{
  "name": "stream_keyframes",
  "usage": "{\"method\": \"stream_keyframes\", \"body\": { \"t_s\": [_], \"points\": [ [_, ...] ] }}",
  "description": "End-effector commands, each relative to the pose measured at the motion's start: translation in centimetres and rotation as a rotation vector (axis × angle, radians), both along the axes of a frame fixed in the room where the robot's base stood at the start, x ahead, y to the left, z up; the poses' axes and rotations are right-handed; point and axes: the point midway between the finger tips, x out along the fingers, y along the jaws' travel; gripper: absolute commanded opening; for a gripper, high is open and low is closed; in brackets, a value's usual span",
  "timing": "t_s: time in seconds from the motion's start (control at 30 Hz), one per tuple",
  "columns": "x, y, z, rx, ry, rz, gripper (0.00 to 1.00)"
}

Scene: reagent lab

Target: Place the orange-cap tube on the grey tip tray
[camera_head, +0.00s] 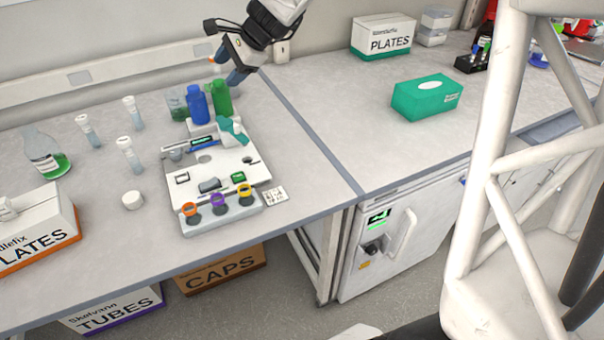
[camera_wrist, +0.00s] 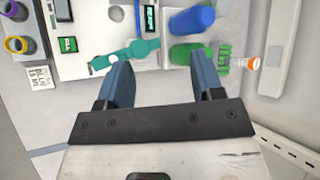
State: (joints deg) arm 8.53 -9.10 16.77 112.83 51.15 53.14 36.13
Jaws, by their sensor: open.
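A small white piece with an orange end, which looks like the orange-cap tube, shows in the wrist view (camera_wrist: 252,63), just right of a green slotted holder (camera_wrist: 223,59). In the head view a small orange spot (camera_head: 212,60) shows beside my gripper (camera_head: 230,66), behind the bottles. My gripper's two blue fingers also show in the wrist view (camera_wrist: 164,62), spread apart with nothing between them. The orange piece lies outside the right finger. I cannot pick out the grey tip tray with certainty.
A blue bottle (camera_head: 197,104) and green bottle (camera_head: 222,98) stand below my gripper. A white instrument (camera_head: 222,160) holds several coloured rings at its front. Tubes in stands and a flask (camera_head: 45,155) stand left. The right bench near the green box (camera_head: 427,98) has free room.

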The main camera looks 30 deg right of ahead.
Motion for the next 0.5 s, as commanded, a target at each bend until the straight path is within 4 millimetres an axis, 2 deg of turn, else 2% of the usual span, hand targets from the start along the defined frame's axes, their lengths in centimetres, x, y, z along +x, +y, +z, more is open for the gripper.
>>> {"method": "stream_keyframes", "body": {
  "t_s": [0.03,0.1,0.5],
  "points": [
    [-2.0,0.4,0.4,-0.043,-0.019,0.047,0.61],
    [-4.5,0.8,0.5,-0.108,-0.041,0.116,0.61],
    [-18.7,1.3,-0.1,-0.46,-0.156,0.52,0.61]
  ]
}}
